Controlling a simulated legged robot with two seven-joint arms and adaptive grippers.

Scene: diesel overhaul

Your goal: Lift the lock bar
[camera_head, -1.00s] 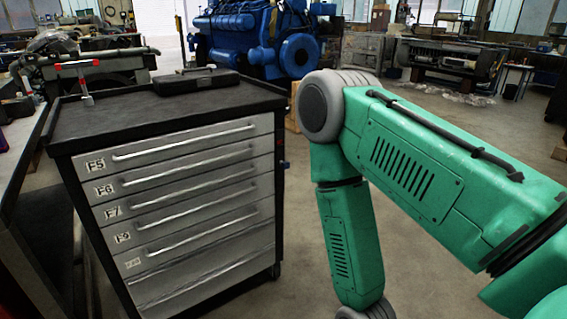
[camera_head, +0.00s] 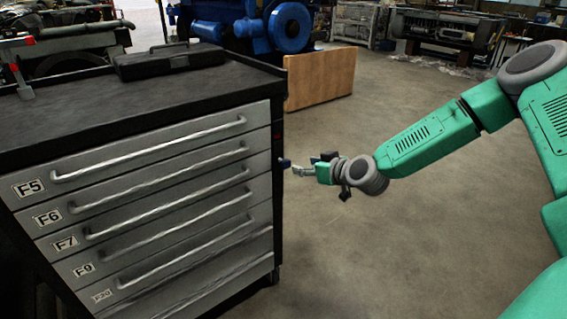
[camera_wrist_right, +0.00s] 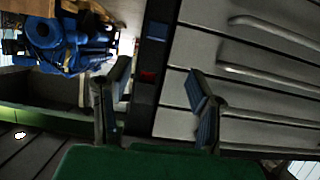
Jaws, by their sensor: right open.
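The grey drawer cabinet (camera_head: 160,205) stands at the left in the head view. A dark vertical strip (camera_head: 278,190) runs down its right front edge, with a small red mark and a blue tab (camera_head: 284,163); it seems to be the lock bar. In the right wrist view the dark strip (camera_wrist_right: 145,105) shows between my fingers, with its blue patch (camera_wrist_right: 157,30) and red mark (camera_wrist_right: 148,77). My right gripper (camera_head: 300,170) is open and empty, just right of the blue tab. I cannot tell whether it touches. My left gripper is not in view.
Long drawer handles (camera_head: 150,150) stick out at the front. A wooden panel (camera_head: 320,78) and a blue engine (camera_head: 265,25) stand behind. The floor (camera_head: 400,240) right of the cabinet is clear.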

